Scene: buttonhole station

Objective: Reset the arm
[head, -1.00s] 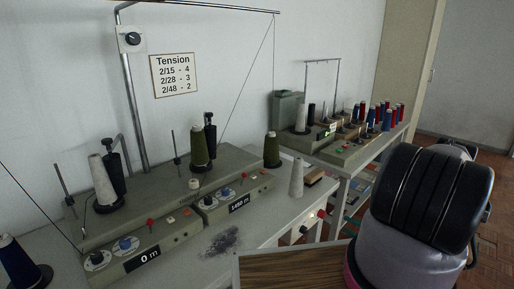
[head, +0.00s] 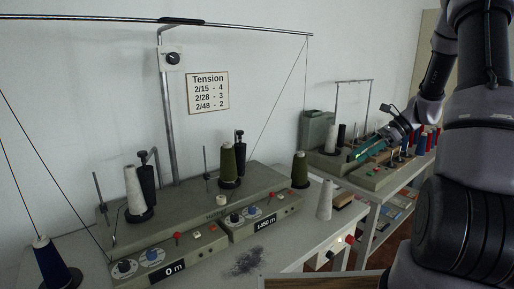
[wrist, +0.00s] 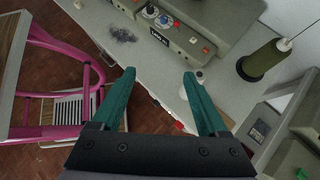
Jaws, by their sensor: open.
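My gripper (head: 368,150) shows in the head view at the right, in front of the second winding machine, with my arm coming down from the upper right. In the wrist view its two green fingers (wrist: 159,73) stand wide apart with nothing between them. Below and ahead of them are the table's edge and the brick-patterned floor. Which height the gripper has above the table is hard to tell.
The nearer winding machine (head: 165,246) carries white and olive cones. A white cone (head: 325,200) stands on the table near its right end. A blue cone (head: 54,264) is at the left. A pink frame (wrist: 88,62) stands left in the wrist view.

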